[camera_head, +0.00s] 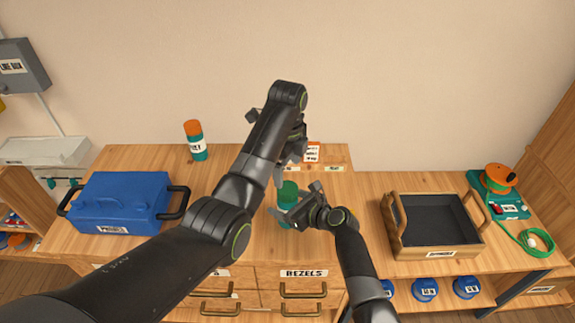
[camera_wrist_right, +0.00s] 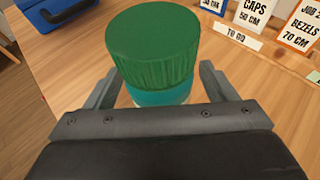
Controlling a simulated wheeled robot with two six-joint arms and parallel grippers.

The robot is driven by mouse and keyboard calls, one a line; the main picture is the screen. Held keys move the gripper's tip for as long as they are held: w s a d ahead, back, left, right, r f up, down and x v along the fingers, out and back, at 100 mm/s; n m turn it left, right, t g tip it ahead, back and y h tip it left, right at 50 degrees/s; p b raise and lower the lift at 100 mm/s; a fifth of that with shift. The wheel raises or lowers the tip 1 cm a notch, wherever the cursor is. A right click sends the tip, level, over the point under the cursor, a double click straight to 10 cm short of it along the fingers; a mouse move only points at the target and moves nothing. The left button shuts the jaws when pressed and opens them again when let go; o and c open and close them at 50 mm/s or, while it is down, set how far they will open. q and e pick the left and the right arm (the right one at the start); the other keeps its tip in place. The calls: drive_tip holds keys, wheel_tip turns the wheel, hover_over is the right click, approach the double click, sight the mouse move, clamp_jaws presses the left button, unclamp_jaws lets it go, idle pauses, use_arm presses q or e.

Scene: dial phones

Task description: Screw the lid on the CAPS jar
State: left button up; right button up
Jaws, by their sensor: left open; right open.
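A teal jar (camera_wrist_right: 160,97) with a ribbed green lid (camera_wrist_right: 155,45) on top stands on the wooden worktop. It also shows in the head view, with its green lid (camera_head: 288,188) and teal body (camera_head: 286,203). No name on this jar can be read. My right gripper (camera_head: 296,203) is open, with one finger on each side of the jar's body, below the lid. Whether the fingers touch it I cannot tell. My left gripper (camera_head: 283,166) is open above and close to the lid, partly hidden by its own arm.
A teal jar with an orange lid (camera_head: 195,140) stands at the back left. A blue box (camera_head: 122,203) is at left. A dark-lined wooden tray (camera_head: 435,250) is at right, beside an orange and green dial phone (camera_head: 498,180). Cards (camera_head: 312,152) stand behind the jar.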

use_arm(q)
drive_tip(key=shift+r, duration=0.25)
use_arm(e)
drive_tip(key=v, duration=1.7)
drive_tip(key=shift+s, duration=0.15)
